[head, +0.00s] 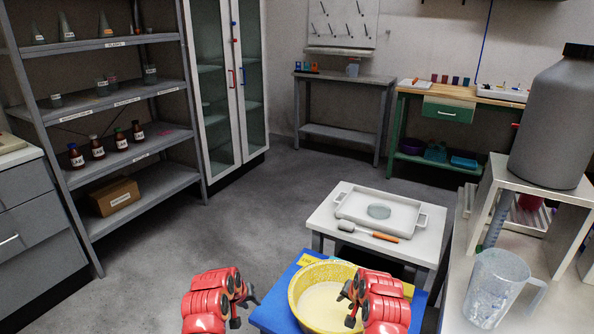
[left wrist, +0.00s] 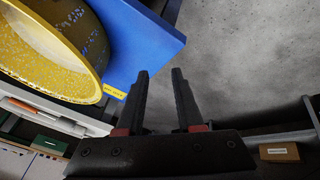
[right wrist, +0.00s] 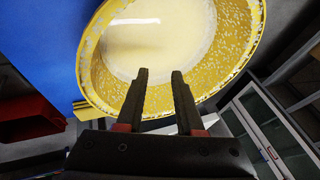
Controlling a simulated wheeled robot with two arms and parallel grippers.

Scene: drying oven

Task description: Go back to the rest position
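My left gripper (head: 248,302) is at the bottom of the head view, just left of the blue table and its yellow basin. In the left wrist view its two fingers (left wrist: 161,100) are apart, with only floor between them. My right gripper (head: 352,304) is in front of the right part of the yellow basin (head: 297,291) in the head view. In the right wrist view its fingers (right wrist: 158,100) are apart, with nothing held and the basin beyond them. The basin holds a pale, smooth content.
The basin stands on a blue table (head: 271,312). Behind it, a white table (head: 322,219) bears a white tray (head: 350,212) and an orange-handled tool (head: 384,236). A clear jug (head: 494,287) and a large grey bottle (head: 552,120) stand right. Shelves (head: 135,93) are left; the floor between is clear.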

